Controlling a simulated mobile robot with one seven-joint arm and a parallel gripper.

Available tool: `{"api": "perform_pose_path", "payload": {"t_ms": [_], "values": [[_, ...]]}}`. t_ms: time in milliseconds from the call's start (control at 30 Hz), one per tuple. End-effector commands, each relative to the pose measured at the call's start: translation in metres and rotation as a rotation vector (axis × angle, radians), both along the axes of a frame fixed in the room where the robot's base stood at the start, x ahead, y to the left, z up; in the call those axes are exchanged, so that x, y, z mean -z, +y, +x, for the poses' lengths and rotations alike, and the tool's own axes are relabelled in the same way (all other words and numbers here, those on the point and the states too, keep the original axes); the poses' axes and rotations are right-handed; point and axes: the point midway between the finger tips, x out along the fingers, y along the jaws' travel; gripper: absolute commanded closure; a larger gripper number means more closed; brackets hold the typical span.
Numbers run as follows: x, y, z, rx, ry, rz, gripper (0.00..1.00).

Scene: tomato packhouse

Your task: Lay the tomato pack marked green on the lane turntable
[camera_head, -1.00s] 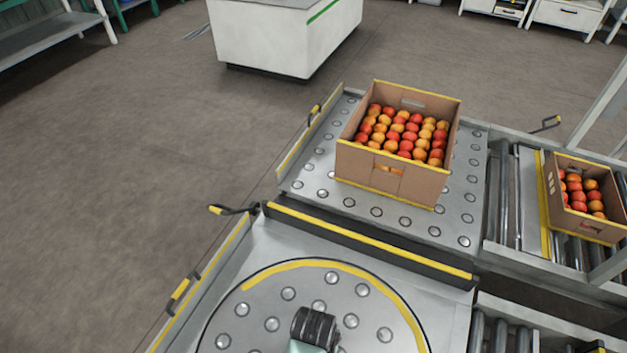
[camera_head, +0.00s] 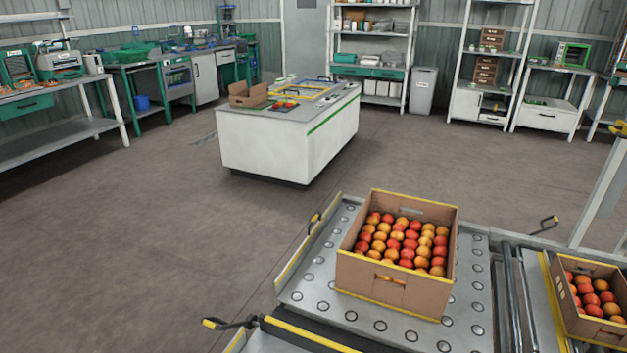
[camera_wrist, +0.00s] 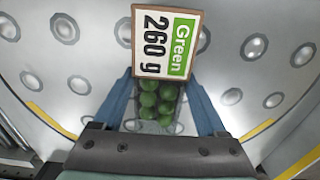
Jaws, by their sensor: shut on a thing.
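The tomato pack marked green (camera_wrist: 152,97) shows in the wrist view as green tomatoes with a card (camera_wrist: 163,42) reading "Green 260 g". My gripper (camera_wrist: 160,80) is shut on the pack, its two blue fingers on either side, partly covering the tomatoes. The lane turntable (camera_wrist: 100,55), a grey metal surface with round ball studs and yellow edge arcs, lies beneath the pack. I cannot tell whether the pack touches it.
In the head view, a cardboard crate of red and orange tomatoes (camera_head: 393,286) stands on a studded metal table (camera_head: 318,290). Another crate (camera_head: 587,326) sits on rollers at right. A white counter (camera_head: 262,147) stands behind, with open floor (camera_head: 150,240) at left.

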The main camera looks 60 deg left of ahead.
Motion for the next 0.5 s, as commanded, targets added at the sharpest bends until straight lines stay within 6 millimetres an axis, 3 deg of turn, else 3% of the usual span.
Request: {"api": "perform_pose_path", "payload": {"t_ms": [33, 67, 100, 200, 500], "values": [[0.0007, 0.0003, 0.0005, 0.0, -0.001, 0.001, 0.99], [0.0002, 0.0003, 0.0005, 0.0, -0.001, 0.001, 0.2], [0.0001, 0.0003, 0.0005, 0.0, -0.001, 0.001, 0.13], [0.0002, 0.0002, 0.0003, 0.0, -0.001, 0.001, 0.0], [-0.0054, -0.0001, 0.0002, 0.0, 0.0, 0.0, 0.0]]}}
